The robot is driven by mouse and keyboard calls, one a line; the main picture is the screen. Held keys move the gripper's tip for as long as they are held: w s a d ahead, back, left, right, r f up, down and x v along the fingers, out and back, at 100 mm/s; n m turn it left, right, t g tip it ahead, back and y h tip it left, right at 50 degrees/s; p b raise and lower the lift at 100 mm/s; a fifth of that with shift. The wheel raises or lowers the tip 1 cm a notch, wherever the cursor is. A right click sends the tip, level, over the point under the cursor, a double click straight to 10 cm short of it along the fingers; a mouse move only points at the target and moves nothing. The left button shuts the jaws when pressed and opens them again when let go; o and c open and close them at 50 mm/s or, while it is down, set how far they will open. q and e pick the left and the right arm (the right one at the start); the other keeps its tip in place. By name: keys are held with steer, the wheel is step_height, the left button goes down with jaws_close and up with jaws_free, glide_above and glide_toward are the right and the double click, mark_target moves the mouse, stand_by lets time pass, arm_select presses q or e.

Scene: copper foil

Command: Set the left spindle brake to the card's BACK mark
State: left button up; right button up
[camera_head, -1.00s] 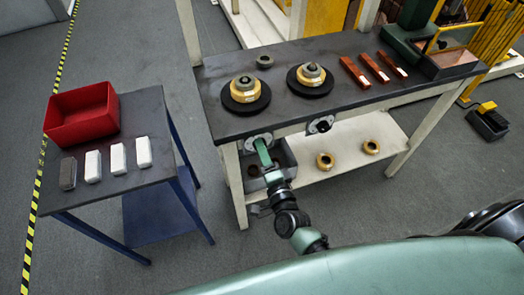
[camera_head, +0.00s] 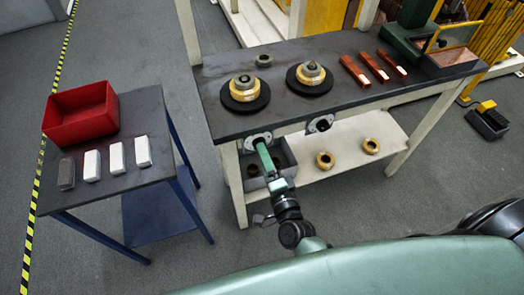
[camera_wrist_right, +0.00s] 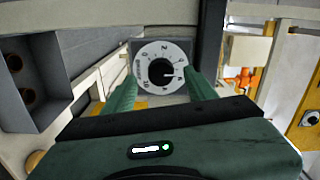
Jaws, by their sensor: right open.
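The left spindle brake is a round white dial with a dark centre knob on the bench's front edge (camera_head: 258,137). In the right wrist view the dial (camera_wrist_right: 152,60) faces me on a grey plate, with several numbers around its rim and the black knob's pointer towards the right. My right gripper (camera_head: 262,146) is at this dial; its green fingers (camera_wrist_right: 158,92) are open, one on each side of the dial's lower part. I cannot tell whether they touch it. No card with a BACK mark is readable. My left gripper is not in view.
A second brake dial (camera_head: 320,124) sits to the right on the bench edge (camera_head: 225,122). Two spindles with brass rings (camera_head: 245,88) (camera_head: 311,73) stand above. Copper-coloured bars (camera_head: 355,72) lie at the back right. A grey bin (camera_wrist_right: 32,82) is beside the gripper. A side table holds a red bin (camera_head: 82,113).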

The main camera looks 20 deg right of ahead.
steer(key=s, duration=0.5)
steer(key=shift+d, duration=0.1)
stand_by(0.3)
steer(key=s+d+f+n+g+y, duration=0.1)
steer(key=s+f+n+g, duration=0.5)
steer(key=f, duration=0.9)
steer(key=s+f+n+g+y, duration=0.1)
steer(key=s+f+n+g, duration=0.35)
steer(key=f, duration=1.05)
steer(key=s+d+f+n+g+h, duration=0.1)
steer(key=s+f, duration=0.3)
steer(key=s, duration=0.4)
steer(key=s+d+f+n+g, duration=0.3)
steer(key=s+d+f+n, duration=0.1)
steer(key=s, duration=0.4)
steer(key=s+d+f+n+g+h, duration=0.1)
steer(key=s+d+f+n+g, duration=0.1)
steer(key=s+f, duration=0.3)
steer(key=s+n, duration=0.1)
steer(key=s, duration=0.3)
steer(key=shift+d+h, duration=0.3)
steer(key=shift+d, duration=0.05)
steer(key=shift+g, duration=0.25)
